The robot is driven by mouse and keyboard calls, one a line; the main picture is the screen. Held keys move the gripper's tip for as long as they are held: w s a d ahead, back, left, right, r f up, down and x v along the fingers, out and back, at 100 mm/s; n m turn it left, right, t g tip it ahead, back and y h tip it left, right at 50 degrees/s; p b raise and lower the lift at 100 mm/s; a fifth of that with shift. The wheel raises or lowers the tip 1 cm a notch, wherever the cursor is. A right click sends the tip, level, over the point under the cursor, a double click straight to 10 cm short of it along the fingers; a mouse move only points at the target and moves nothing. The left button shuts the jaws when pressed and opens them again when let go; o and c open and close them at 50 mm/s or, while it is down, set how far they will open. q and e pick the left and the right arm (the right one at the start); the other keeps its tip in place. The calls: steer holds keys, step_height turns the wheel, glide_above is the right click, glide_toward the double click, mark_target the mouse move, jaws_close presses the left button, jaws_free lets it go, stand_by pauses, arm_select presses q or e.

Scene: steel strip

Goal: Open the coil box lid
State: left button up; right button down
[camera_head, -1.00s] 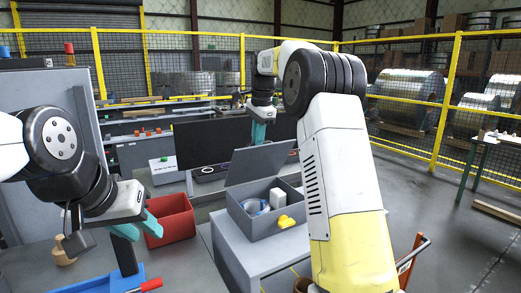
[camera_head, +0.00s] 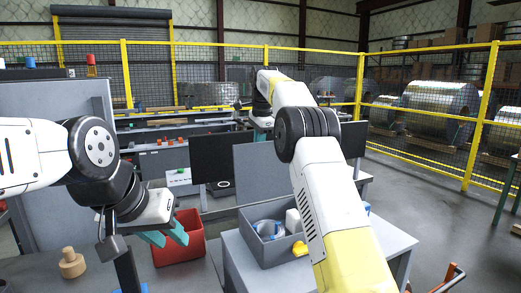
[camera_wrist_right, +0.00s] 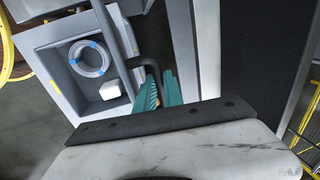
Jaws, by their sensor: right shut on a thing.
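The coil box (camera_head: 262,250) is an open grey box on a grey table. Its flat grey lid (camera_head: 262,172) stands nearly upright along the back edge. Inside are a coil with blue bands (camera_wrist_right: 90,58) and a white block (camera_wrist_right: 111,90). My right gripper (camera_head: 262,122) is at the lid's top edge, its tips partly hidden in the head view. In the right wrist view its teal fingers (camera_wrist_right: 160,90) are shut on a dark bent handle (camera_wrist_right: 149,64). My left gripper (camera_head: 166,237) is open and empty, left of the box, over a red bin.
A yellow object (camera_head: 300,248) sits at the box's front right. The red bin (camera_head: 180,252) stands left of the table (camera_head: 235,268). A dark monitor (camera_head: 210,152) is behind the lid. A wooden knob-shaped piece (camera_head: 72,263) is at lower left.

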steer(key=shift+w+a, duration=0.3)
steer(key=shift+w, duration=0.15)
steer(key=c, duration=1.8)
jaws_free()
steer(key=shift+f, duration=0.1)
steer(key=shift+o, duration=0.2)
steer(key=shift+f, duration=0.1)
